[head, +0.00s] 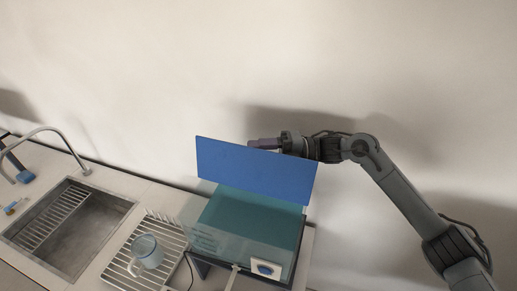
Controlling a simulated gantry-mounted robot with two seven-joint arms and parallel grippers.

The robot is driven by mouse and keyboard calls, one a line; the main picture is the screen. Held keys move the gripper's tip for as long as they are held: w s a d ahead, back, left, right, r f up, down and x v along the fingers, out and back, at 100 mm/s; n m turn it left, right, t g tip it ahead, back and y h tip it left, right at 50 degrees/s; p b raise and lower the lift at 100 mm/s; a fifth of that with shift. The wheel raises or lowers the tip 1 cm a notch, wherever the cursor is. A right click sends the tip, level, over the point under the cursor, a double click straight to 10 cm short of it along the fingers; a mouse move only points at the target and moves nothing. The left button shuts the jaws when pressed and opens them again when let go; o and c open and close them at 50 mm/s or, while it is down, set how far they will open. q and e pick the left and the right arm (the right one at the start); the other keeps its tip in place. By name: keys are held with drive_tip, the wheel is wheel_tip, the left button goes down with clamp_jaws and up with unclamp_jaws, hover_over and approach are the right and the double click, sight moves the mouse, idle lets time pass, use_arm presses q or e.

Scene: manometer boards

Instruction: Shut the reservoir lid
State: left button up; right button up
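The reservoir (208,240) is a clear, teal-tinted tank on the counter, right of the sink. Its flat blue lid (255,170) stands raised along the tank's back edge, so the reservoir is open. My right gripper (262,143) reaches in from the right, at the upper edge of the lid on its far side. Its purplish fingers are partly hidden by the lid. I cannot tell whether it touches the lid or whether its fingers are apart. My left gripper is not in view.
A glass jug (148,252) stands on a wire drying rack (118,272) left of the reservoir. A sink (75,235) with a curved tap (75,152) lies further left. A white panel with a blue dial (266,268) is at the reservoir's front. The wall is close behind.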

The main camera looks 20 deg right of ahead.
clamp_jaws()
idle(0.5)
